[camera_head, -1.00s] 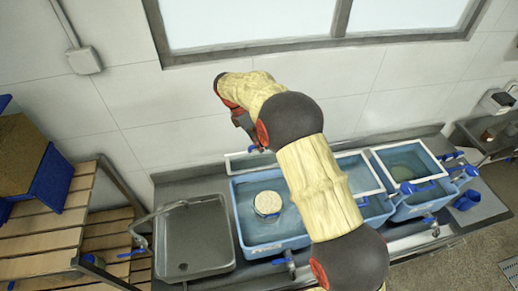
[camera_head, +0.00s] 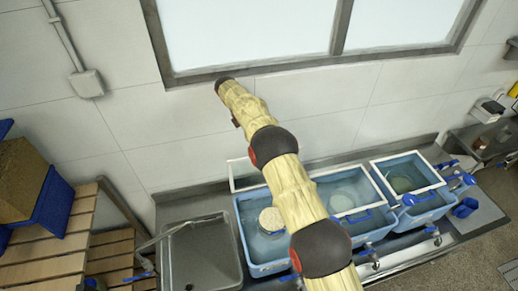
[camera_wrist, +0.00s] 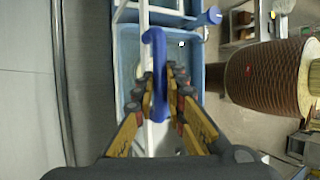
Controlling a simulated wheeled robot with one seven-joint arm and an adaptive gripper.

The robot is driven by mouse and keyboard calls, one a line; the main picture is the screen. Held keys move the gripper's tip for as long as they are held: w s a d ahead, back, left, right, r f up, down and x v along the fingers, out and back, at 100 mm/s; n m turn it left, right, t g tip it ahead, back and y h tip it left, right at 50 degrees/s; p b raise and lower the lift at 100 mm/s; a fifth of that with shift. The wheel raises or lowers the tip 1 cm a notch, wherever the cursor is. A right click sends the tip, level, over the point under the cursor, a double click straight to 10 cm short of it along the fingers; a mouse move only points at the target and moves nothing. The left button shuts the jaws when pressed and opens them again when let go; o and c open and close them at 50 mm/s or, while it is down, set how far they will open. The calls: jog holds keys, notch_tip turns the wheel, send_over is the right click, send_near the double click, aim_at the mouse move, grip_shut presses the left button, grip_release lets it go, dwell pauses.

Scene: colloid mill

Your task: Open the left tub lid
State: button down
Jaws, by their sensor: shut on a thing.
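The left tub (camera_head: 247,238) is blue and open at the top, with a round pale object (camera_head: 271,220) inside. Its white-framed lid (camera_head: 231,176) stands raised at the tub's wall-side edge; my arm hides its right part. In the wrist view, my gripper (camera_wrist: 160,82) is shut on a blue handle (camera_wrist: 155,48). A white bar (camera_wrist: 147,136) of the lid frame runs beside the handle, with a blue tub below. In the head view, the gripper is mostly hidden behind my arm's end near the wall.
The middle tub (camera_head: 378,232) and right tub (camera_head: 428,207) have white-framed lids with blue handles. A grey sink (camera_head: 193,260) stands left of the tubs. The wall and window frame (camera_head: 240,69) are close behind my arm. Wooden shelves (camera_head: 60,250) stand at far left.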

jog(key=shift+w+f, duration=0.2)
jog(key=shift+f, duration=0.3)
jog(key=c, duration=2.3)
grip_release()
jog(key=shift+o, duration=1.2)
jog(key=shift+w, duration=0.25)
jog(key=shift+o, duration=1.3)
jog(key=shift+r, duration=0.25)
notch_tip(320, 180, up, 10)
